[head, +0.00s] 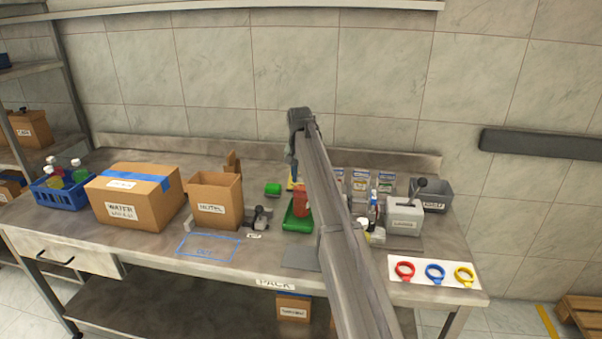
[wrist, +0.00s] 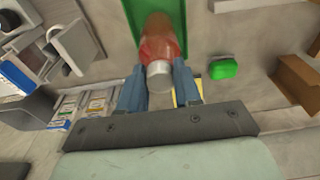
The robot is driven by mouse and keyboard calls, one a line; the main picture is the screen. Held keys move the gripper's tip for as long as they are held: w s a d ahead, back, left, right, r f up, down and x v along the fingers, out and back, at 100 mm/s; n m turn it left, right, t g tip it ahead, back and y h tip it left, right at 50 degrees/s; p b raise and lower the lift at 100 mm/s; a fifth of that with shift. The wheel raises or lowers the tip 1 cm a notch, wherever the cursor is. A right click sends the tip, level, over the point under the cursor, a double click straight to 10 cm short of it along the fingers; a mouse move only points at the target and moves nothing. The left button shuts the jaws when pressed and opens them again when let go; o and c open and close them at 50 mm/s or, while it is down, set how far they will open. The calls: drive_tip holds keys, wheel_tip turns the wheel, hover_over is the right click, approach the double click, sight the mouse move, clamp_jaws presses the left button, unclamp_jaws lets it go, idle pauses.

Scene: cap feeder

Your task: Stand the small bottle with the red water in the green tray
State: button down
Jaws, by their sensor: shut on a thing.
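The small bottle with red water (head: 302,201) is upright or nearly so at the green tray (head: 290,223) in the head view. In the wrist view the bottle (wrist: 158,48) shows its pale cap towards me, and its far end overlaps the green tray (wrist: 122,48). My gripper (wrist: 158,76) is shut on the bottle, with one blue finger on each side. In the head view my arm hides most of the gripper (head: 295,178). I cannot tell whether the bottle's base touches the tray floor.
A green block (head: 272,189) lies behind the tray. An open carton (head: 215,198) and a small dark device (head: 257,218) stand to the left. A grey machine (head: 404,216) and clear bins (head: 385,181) are to the right. Coloured rings (head: 435,272) lie at the front right.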

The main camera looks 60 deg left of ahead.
drive_tip(key=shift+f, duration=0.35)
idle(0.3)
drive_tip(key=c, duration=0.7)
unclamp_jaws()
drive_tip(key=c, duration=0.4)
drive_tip(key=shift+o, duration=0.2)
drive_tip(key=shift+r, duration=0.15)
wheel_tip(320, 180, up, 11)
idle(0.8)
drive_tip(key=shift+w, duration=0.1)
idle(0.5)
